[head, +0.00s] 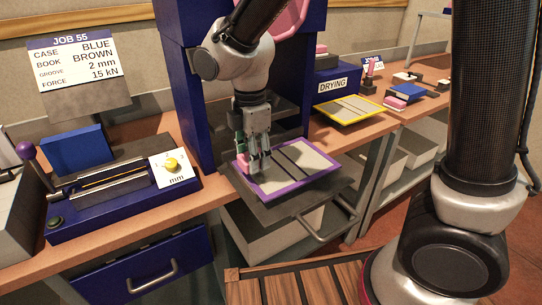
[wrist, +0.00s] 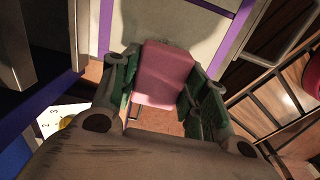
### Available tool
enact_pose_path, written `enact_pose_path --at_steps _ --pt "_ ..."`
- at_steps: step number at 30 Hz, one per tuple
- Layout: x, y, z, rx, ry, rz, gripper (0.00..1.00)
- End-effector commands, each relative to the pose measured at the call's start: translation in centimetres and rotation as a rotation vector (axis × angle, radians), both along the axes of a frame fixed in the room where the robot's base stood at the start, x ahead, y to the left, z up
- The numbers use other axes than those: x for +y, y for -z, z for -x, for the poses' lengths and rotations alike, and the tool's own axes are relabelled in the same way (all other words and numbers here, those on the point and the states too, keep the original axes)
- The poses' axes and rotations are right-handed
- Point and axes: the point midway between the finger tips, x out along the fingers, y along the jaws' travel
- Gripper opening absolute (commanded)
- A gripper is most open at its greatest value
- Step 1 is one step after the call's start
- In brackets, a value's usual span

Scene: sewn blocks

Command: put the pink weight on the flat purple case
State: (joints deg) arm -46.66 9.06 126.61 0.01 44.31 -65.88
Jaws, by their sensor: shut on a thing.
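The flat purple case (head: 312,158) lies open on a dark tray, with pale panels, a dark spine and a purple border. Its pale panel and purple edge also show in the wrist view (wrist: 200,20). My gripper (head: 257,163) is over the left part of the case, pointing down. The pink weight (wrist: 163,72) is a block held between my green-padded fingers in the wrist view. In the head view only a bit of pink (head: 242,160) shows beside the fingers. I cannot tell whether the weight touches the case.
A blue press frame (head: 180,75) stands close behind and around my arm. A blue jig with a yellow knob (head: 171,163) is at the left. A yellow-bordered case (head: 350,109) lies by the DRYING sign at the right. A metal handle (head: 325,232) sticks out in front of the tray.

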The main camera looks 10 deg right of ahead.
Motion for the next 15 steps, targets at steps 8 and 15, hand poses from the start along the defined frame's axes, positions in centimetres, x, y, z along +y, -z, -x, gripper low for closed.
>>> enact_pose_path --at_steps 8,15 --pt "-6.0 -0.1 -2.5 -0.001 0.008 0.000 0.00" --pt "-11.8 -0.1 -4.9 -0.001 0.007 0.000 0.00"
